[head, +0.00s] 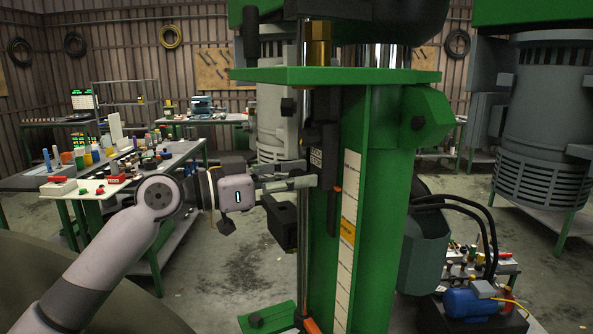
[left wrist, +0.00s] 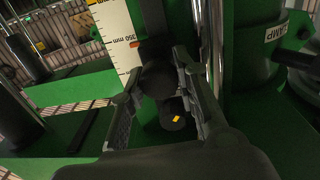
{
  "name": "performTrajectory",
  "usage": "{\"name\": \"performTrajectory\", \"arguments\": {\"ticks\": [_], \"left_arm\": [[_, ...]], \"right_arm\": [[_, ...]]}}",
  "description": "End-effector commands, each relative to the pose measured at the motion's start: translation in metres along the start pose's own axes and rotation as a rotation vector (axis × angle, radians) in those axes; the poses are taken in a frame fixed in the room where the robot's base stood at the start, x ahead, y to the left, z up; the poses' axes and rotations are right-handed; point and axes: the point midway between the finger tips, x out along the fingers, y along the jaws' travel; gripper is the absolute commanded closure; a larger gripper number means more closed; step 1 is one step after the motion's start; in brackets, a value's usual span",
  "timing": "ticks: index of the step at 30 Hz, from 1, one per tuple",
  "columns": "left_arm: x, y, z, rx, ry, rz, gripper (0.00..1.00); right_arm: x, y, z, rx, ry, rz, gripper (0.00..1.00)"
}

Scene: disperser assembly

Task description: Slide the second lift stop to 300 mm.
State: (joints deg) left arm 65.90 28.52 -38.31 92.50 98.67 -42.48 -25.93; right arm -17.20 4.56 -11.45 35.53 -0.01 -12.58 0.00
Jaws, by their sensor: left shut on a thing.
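The green column (head: 375,200) of the machine carries a white scale strip (head: 346,270) with a yellow band. A dark lift stop (head: 323,150) sits on the upright rod beside the scale, with a small orange pointer (head: 337,188) at its side. My left gripper (head: 312,181) reaches it from the left. In the left wrist view my left gripper (left wrist: 160,95) is shut on a round black knob (left wrist: 158,80). The scale (left wrist: 113,35) there shows a 350 mm mark, with the orange pointer (left wrist: 134,44) close by. My right gripper is not in view.
A green plate (head: 335,76) spans above the stop. A workbench (head: 90,185) with several small parts stands at the left. A blue motor (head: 468,303) and black hoses stand at the lower right. A black cylinder with a yellow mark (left wrist: 173,115) shows below the knob.

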Motion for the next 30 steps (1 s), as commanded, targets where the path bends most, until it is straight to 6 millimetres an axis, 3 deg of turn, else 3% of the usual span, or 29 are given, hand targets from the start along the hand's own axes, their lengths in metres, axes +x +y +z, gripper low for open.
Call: {"name": "performTrajectory", "arguments": {"ticks": [1, 6, 18, 19, 28, 30], "left_arm": [[0.000, 0.001, 0.025, -0.004, -0.004, 0.002, 1.00], [0.000, 0.000, 0.050, -0.002, -0.006, 0.002, 1.00], [0.000, 0.000, 0.053, -0.001, -0.007, 0.001, 1.00], [0.000, 0.000, 0.053, -0.001, -0.007, 0.001, 0.71], [0.000, 0.000, 0.052, -0.001, -0.005, 0.001, 0.51], [0.000, 0.000, 0.052, -0.001, -0.005, 0.001, 0.51]], "right_arm": [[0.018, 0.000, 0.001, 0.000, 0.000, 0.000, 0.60], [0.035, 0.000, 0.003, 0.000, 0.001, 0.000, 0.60], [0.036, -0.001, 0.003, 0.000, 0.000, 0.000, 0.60], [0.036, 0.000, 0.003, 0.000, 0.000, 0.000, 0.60], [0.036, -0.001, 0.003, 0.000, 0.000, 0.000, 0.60], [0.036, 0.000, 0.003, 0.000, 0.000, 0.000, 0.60]]}}
